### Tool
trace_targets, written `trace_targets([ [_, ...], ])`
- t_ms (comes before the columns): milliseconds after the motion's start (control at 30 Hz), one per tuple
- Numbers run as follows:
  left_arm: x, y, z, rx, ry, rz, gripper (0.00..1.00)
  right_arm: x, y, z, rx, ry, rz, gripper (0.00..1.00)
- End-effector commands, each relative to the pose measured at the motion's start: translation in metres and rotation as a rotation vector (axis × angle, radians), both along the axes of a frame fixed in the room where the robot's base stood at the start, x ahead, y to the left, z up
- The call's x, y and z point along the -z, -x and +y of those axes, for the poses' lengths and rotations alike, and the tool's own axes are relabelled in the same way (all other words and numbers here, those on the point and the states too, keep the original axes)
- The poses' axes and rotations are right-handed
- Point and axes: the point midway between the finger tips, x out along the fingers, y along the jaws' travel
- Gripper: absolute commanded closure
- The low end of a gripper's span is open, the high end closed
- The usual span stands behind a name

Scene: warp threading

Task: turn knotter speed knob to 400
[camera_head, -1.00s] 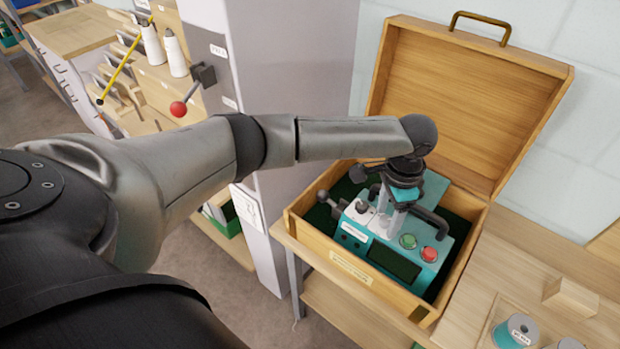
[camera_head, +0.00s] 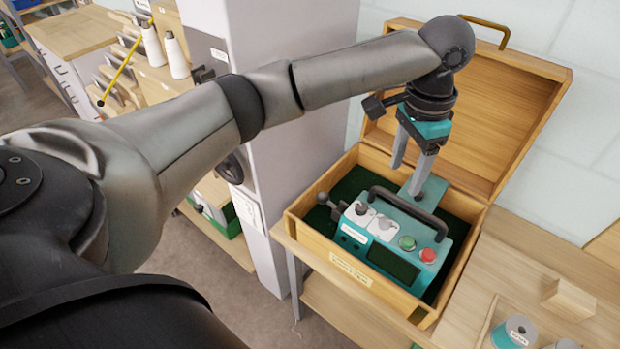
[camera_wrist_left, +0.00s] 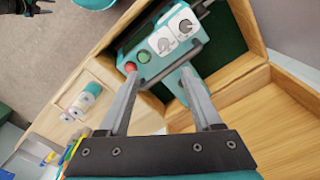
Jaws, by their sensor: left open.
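The knotter (camera_head: 400,240) is a teal unit with a dark handle, a dark screen and green and red buttons, set in an open wooden box (camera_head: 345,262). Two grey knobs on white plates, a left knob (camera_head: 361,208) and a right knob (camera_head: 386,222), sit on its top; they also show in the left wrist view (camera_wrist_left: 163,44) (camera_wrist_left: 186,26). Their labels and settings are too small to read. My left gripper (camera_head: 407,180) is open and empty above the back of the knotter, apart from the knobs. In the wrist view its fingers (camera_wrist_left: 160,72) spread wide.
The box lid (camera_head: 500,110) stands open behind my left gripper. A grey column (camera_head: 290,180) stands left of the box. Spools (camera_head: 515,332) and a wooden block (camera_head: 570,298) lie on the bench at right. White cones (camera_head: 177,58) stand at the back left.

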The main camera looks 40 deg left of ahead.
Motion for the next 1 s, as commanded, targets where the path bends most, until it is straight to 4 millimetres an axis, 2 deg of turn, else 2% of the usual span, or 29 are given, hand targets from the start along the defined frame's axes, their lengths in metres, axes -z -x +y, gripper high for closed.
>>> trace_targets([
  [33, 0.014, 0.008, -0.007, 0.017, 0.009, 0.011, 0.34, 0.001, 0.000, 0.000, 0.000, 0.000, 0.000, 0.50],
  [300, 0.045, 0.025, -0.032, 0.068, 0.068, -0.017, 0.34, 0.001, 0.000, 0.000, 0.000, 0.000, 0.000, 0.50],
  [600, 0.072, 0.047, -0.056, 0.094, 0.140, -0.052, 0.34, 0.001, 0.000, 0.000, 0.000, 0.000, 0.000, 0.50],
  [1000, 0.098, 0.076, -0.078, 0.077, 0.232, -0.102, 0.34, 0.001, 0.000, 0.000, 0.000, 0.000, 0.000, 0.50],
])
